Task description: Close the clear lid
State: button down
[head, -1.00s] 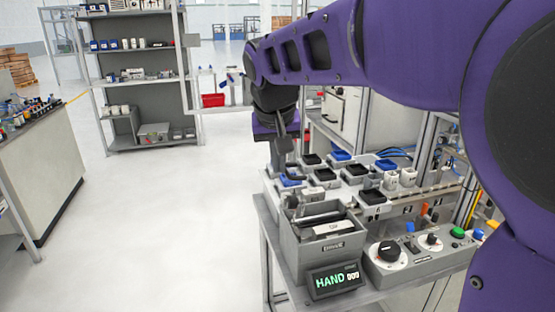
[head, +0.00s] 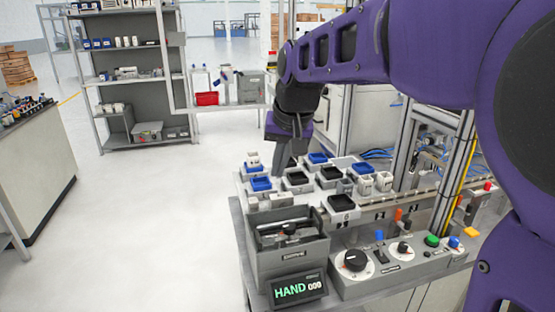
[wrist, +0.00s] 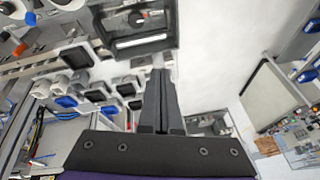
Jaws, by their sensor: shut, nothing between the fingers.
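I cannot make out a clear lid for sure in either view. An open-topped grey box (head: 282,262) stands at the front left of the bench, with dark and light items (head: 285,232) inside. It also shows upside down at the top of the wrist view (wrist: 150,50). My gripper (head: 288,160) is above the far left part of the bench, behind the box and apart from it. In the wrist view its two fingers (wrist: 160,73) are together and empty, with their tips just below the box's rim in the picture.
Several small black and blue trays (head: 297,178) and white containers (head: 383,181) sit behind the box. A control panel with knobs (head: 400,262) is to its right, and a "HAND" display (head: 297,290) is in front. The floor (head: 150,220) to the left is clear.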

jog(key=w+d+f+m+g+y+b, duration=0.2)
jog(key=w+d+f+y+b, duration=0.1)
jog(key=d+f+y+b, duration=0.5)
jog(key=shift+w+d+f+y, duration=0.25)
jog(key=shift+d+f+y, duration=0.75)
jog(key=shift+d+f, duration=1.35)
jog(key=shift+a+f, duration=0.25)
jog(key=shift+f, duration=0.05)
